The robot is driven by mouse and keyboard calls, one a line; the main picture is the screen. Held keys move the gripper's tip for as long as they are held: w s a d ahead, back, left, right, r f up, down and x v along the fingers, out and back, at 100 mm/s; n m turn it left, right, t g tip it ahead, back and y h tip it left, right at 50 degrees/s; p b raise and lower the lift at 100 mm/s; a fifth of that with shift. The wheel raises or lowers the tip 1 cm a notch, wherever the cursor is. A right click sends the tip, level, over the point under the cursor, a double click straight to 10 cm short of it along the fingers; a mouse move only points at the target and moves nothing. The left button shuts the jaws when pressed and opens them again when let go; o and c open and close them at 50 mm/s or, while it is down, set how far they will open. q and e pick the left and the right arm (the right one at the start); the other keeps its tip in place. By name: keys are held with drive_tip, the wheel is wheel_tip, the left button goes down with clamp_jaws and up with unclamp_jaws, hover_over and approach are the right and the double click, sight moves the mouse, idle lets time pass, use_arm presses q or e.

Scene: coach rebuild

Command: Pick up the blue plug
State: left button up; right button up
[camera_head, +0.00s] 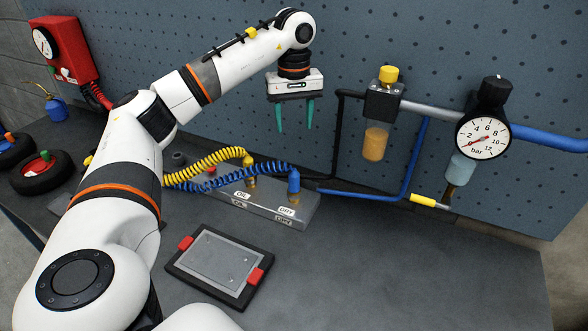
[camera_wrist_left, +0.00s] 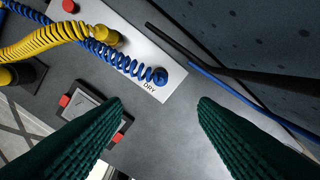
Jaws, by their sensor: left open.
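The blue plug (camera_head: 294,183) stands upright at the right end of a grey manifold block, above a label that reads DRY, with a coiled blue hose running left from it. In the left wrist view the blue plug (camera_wrist_left: 160,76) shows from above, ahead of the fingertips. My left gripper (camera_head: 295,115) is open and empty, with green fingers pointing down. It hangs well above the plug, near the pegboard. In the left wrist view my left gripper (camera_wrist_left: 160,105) has its two fingers wide apart. My right gripper is not in view.
A yellow plug (camera_head: 250,170) with a coiled yellow hose stands left of the blue one. A grey tray (camera_head: 218,262) with red corners lies in front. A gauge (camera_head: 483,138) and an amber bowl (camera_head: 376,144) are at right. The bench's right side is clear.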

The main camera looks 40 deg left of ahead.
use_arm(q)
drive_tip(key=b, duration=0.4)
hover_over(294, 173)
wheel_tip(294, 173, down, 5)
drive_tip(key=shift+w+f+b, duration=0.1)
drive_tip(key=shift+f+b, duration=0.5)
drive_tip(key=shift+f, duration=0.25)
wheel_tip(294, 173, down, 6)
drive_tip(key=shift+f+p, duration=0.15)
drive_tip(key=shift+p, duration=0.45)
wheel_tip(294, 173, down, 5)
drive_tip(key=shift+r+p, duration=0.1)
drive_tip(key=shift+p, duration=0.75)
drive_tip(key=shift+f, duration=0.35)
drive_tip(key=shift+c, duration=0.5)
